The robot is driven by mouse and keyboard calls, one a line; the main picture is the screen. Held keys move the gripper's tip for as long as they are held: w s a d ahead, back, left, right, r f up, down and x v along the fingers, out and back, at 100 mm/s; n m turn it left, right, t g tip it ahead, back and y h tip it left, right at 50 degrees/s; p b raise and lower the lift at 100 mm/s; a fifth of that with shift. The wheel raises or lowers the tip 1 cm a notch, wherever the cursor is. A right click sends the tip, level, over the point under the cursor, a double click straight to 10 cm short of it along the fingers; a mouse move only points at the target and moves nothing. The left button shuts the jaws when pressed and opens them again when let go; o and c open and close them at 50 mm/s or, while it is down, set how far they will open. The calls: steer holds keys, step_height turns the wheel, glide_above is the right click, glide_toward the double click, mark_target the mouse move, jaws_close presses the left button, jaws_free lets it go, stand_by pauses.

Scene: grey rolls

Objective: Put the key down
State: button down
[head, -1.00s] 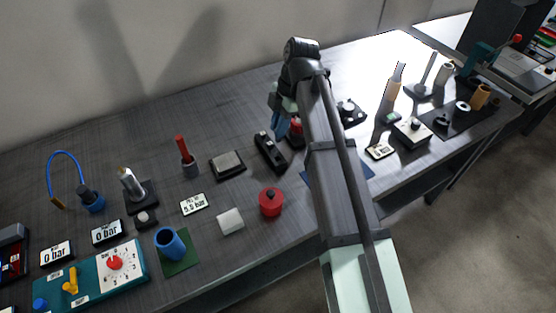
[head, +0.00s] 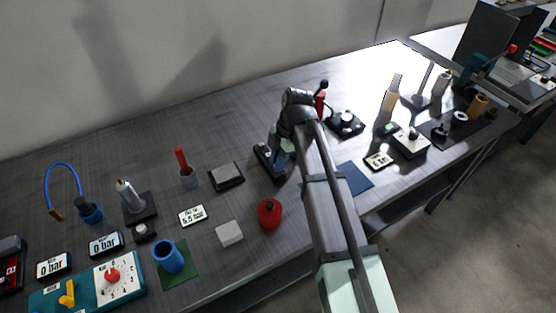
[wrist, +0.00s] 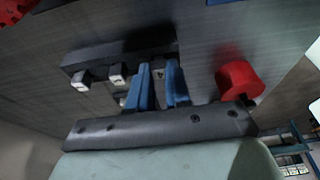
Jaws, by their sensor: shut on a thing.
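The black block (wrist: 118,60) with a row of keys stands on the bench; two keys with pale marked faces show left of my fingers in the wrist view. My gripper (wrist: 160,82) has its blue fingers at the right end of this row. A small dark piece with a pale mark shows between the fingertips; it appears to be the key (wrist: 160,73), and the fingers mostly cover it. In the head view the block (head: 262,158) shows beside my gripper (head: 279,160), partly hidden by it. I cannot tell how far the key is tilted.
A red cylinder (wrist: 238,80) stands close right of my fingers. In the head view, a grey-topped pad (head: 226,176) lies left of the block and a red pot (head: 269,213) in front. A blue mat (head: 354,179) lies right of my arm.

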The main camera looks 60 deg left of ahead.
steer(key=shift+f, duration=0.1)
steer(key=c, duration=1.1)
jaws_free()
steer(key=shift+o, duration=0.2)
steer(key=v, duration=1.2)
